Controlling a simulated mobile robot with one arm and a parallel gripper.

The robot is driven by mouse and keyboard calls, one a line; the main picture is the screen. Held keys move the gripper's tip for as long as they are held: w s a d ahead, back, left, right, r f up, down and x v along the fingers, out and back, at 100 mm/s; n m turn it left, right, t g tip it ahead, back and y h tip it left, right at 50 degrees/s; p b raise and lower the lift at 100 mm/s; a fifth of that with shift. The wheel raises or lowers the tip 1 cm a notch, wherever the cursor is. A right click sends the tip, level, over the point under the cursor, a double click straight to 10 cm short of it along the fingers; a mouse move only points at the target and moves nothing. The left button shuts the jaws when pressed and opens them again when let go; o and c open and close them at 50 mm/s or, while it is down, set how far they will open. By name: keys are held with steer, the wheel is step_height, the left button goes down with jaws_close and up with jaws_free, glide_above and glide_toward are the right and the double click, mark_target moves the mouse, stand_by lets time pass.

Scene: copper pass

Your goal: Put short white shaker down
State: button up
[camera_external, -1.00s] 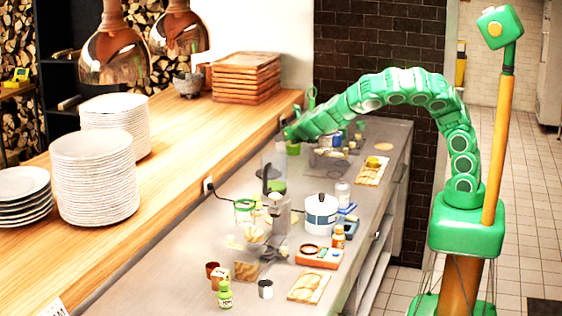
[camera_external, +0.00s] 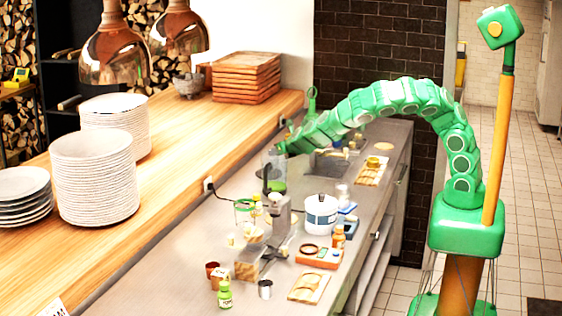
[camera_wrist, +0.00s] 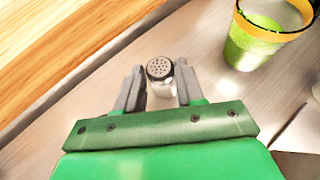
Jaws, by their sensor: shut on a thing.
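The short white shaker (camera_wrist: 160,76), with a grey perforated metal lid, stands between the two grey fingers of my gripper (camera_wrist: 158,72) in the wrist view. The fingers are shut on its sides. The lid faces the camera, and pale counter shows around it. I cannot tell whether its base touches the counter. In the external view, my gripper (camera_external: 276,151) is at the far part of the counter, near the wooden ledge. The shaker is too small or hidden to make out there.
A green cup with a yellow rim (camera_wrist: 240,45) is right of my gripper in the wrist view. The wooden ledge (camera_wrist: 60,50) is at left. A white pot (camera_external: 320,216), an orange bottle (camera_external: 338,238) and a green bottle (camera_external: 224,294) stand on the grey counter (camera_external: 150,268).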

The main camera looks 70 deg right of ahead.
steer(key=shift+f, duration=0.1)
steer(key=o, duration=1)
steer(key=shift+o, duration=0.2)
steer(key=shift+s+a+r, duration=0.1)
steer(key=shift+s+r, duration=0.1)
steer(key=shift+r, duration=0.1)
steer(key=v, duration=1.1)
steer(key=shift+s, duration=0.2)
steer(key=shift+a, duration=0.1)
